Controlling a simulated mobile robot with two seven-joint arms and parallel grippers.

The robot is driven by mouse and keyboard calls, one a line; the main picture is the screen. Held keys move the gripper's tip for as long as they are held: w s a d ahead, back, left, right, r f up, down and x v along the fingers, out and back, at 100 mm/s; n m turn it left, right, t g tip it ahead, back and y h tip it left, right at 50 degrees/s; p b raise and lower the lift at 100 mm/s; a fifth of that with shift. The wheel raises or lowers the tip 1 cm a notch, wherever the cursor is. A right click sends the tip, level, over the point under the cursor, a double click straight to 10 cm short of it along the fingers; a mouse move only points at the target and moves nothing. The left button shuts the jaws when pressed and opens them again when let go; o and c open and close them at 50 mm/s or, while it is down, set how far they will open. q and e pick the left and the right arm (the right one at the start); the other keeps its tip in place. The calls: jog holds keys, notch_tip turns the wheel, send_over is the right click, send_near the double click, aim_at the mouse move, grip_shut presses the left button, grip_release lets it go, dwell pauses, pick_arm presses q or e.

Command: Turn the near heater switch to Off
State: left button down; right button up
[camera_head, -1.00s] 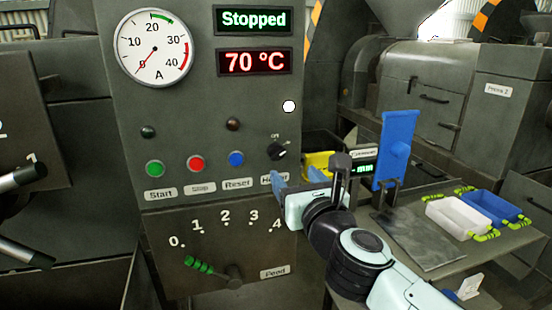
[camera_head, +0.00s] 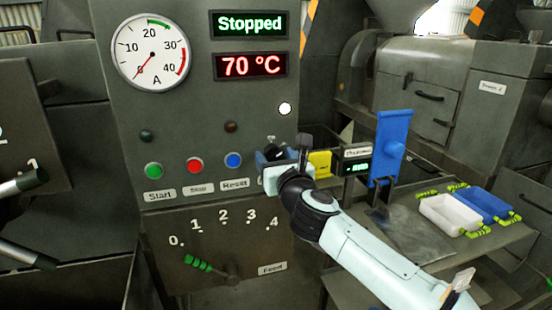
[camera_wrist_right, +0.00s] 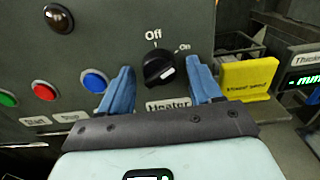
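The heater switch (camera_wrist_right: 159,68) is a black round knob above the "Heater" label (camera_wrist_right: 168,105) in the right wrist view. In the head view the right gripper (camera_head: 270,160) is at the panel's right edge and largely covers the switch. My left gripper is not in view.
The panel (camera_head: 200,110) carries an ammeter, a "Stopped" display, a 70 °C display and Start, Stop and Reset buttons. A yellow block (camera_wrist_right: 248,75) and a blue upright part (camera_head: 390,145) stand to the right.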

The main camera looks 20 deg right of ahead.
jog(key=c, duration=0.9)
jog(key=shift+n, duration=0.4)
jog(key=n+p, duration=0.2)
jog(key=n, duration=0.2)
jog(key=shift+r, duration=0.1)
jog(key=n+p, duration=0.1)
jog(key=n, duration=0.2)
jog(key=shift+p, duration=0.4)
jog(key=shift+n+p, duration=0.65)
jog(key=shift+n, duration=1.35)
jog(key=shift+d, duration=0.1)
jog(key=o, duration=1.1)
jog(key=shift+c, duration=0.2)
